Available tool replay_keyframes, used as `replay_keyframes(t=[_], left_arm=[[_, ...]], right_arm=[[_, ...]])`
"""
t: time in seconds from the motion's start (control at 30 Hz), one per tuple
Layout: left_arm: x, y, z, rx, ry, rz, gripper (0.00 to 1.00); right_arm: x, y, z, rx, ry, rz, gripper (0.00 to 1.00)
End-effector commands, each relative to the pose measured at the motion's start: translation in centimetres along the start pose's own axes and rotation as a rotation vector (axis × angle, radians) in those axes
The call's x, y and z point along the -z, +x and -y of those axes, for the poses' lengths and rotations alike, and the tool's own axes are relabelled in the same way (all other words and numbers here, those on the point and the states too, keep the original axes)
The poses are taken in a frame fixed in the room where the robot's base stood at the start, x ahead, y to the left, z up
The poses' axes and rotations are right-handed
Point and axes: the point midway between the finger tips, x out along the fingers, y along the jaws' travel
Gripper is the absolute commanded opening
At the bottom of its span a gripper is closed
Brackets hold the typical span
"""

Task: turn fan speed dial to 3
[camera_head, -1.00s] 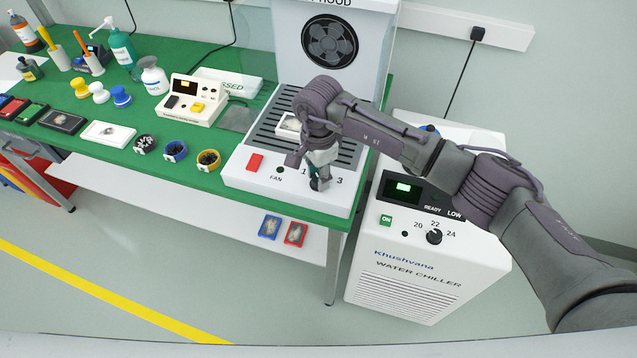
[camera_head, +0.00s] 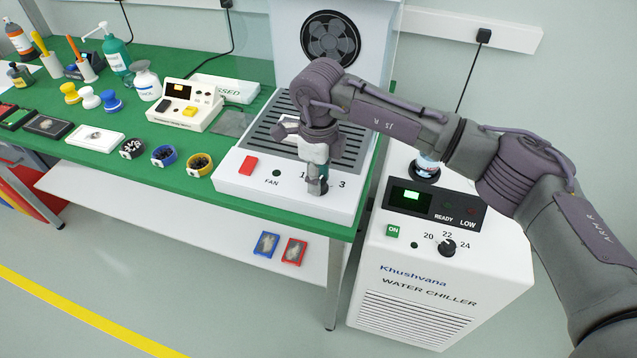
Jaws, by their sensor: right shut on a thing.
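The white fume hood base (camera_head: 240,187) stands at the right end of the green bench. Its front panel has a red switch (camera_head: 249,165), the label FAN (camera_head: 271,182) and a dial scale where 1 and 3 show. My right gripper (camera_head: 317,187) points down at the fan speed dial between the 1 and the 3 and is shut on it. The gripper hides most of the dial, so I cannot read its setting. My left gripper is not in view.
A white water chiller (camera_head: 365,265) with its own black knob (camera_head: 447,248) stands to the right of the bench. Several small containers and a beige instrument (camera_head: 170,116) stand on the bench (camera_head: 215,145) to the left. A blue tray (camera_head: 266,244) and a red tray (camera_head: 293,251) lie on the lower shelf.

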Motion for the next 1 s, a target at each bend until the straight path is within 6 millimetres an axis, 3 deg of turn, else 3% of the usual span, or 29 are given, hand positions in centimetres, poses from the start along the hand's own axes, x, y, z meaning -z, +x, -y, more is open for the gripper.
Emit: replay_keyframes(t=[0.5,1.0], left_arm=[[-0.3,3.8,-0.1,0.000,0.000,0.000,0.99],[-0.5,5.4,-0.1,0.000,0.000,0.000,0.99]], right_arm=[[0.0,0.2,0.1,0.003,0.485,0.001,0.00],[0.0,-0.1,0.1,0.002,0.785,0.003,0.00]])
